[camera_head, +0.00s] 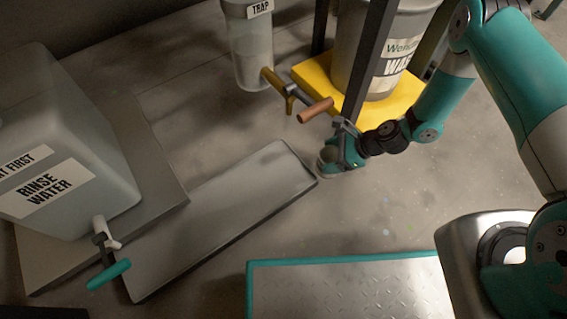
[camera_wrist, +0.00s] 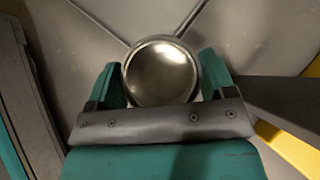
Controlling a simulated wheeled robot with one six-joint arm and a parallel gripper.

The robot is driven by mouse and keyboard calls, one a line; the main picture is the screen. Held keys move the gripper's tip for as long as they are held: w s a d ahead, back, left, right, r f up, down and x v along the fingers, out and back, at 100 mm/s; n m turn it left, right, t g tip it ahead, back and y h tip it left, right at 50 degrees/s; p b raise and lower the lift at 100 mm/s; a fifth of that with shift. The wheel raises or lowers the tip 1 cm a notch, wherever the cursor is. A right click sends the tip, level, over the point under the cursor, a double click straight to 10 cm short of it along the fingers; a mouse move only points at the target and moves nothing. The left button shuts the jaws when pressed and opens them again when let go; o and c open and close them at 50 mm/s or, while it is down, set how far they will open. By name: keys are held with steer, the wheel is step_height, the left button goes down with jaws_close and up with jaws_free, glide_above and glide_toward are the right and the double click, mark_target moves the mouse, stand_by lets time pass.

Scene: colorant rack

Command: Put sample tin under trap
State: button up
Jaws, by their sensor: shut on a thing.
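The sample tin (camera_wrist: 160,73) is a round, shiny metal tin between the two teal fingers of my gripper (camera_wrist: 163,85) in the wrist view. My gripper is shut on it. In the head view my gripper (camera_head: 338,160) is low over the floor, just right of the grey tray's right end, and the tin (camera_head: 327,156) shows only in part there. The trap (camera_head: 252,50) is a clear cylinder labelled TRAP at the top middle, with a yellow tap (camera_head: 288,90) on its lower right side. The tin is apart from the trap, below and to the right of it in the picture.
A RINSE WATER container (camera_head: 75,150) stands at left, its teal-handled tap (camera_head: 108,272) over the long grey tray (camera_head: 215,215). A waste drum (camera_head: 375,50) stands on a yellow base (camera_head: 320,78) behind a dark post (camera_head: 368,60). Bare floor lies between trap and tray.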

steer(key=w+a+f+b, duration=0.1)
steer(key=a+b, duration=0.2)
steer(key=a, duration=0.1)
steer(key=a+f+b, duration=0.1)
steer(key=a+b, duration=0.2)
steer(key=a, duration=0.2)
steer(key=w+a+f+b, duration=0.1)
steer(key=a+b, duration=0.1)
steer(key=a, duration=0.2)
steer(key=shift+w+a+f+b, duration=0.2)
steer(key=shift+w+f+b, duration=0.1)
steer(key=shift+f+b, duration=0.1)
steer(key=shift+r, duration=0.2)
steer(key=shift+f, duration=0.15)
steer(key=o, duration=0.9)
steer(key=shift+o, duration=0.2)
steer(key=p+v, duration=0.7)
steer(key=v, duration=0.5)
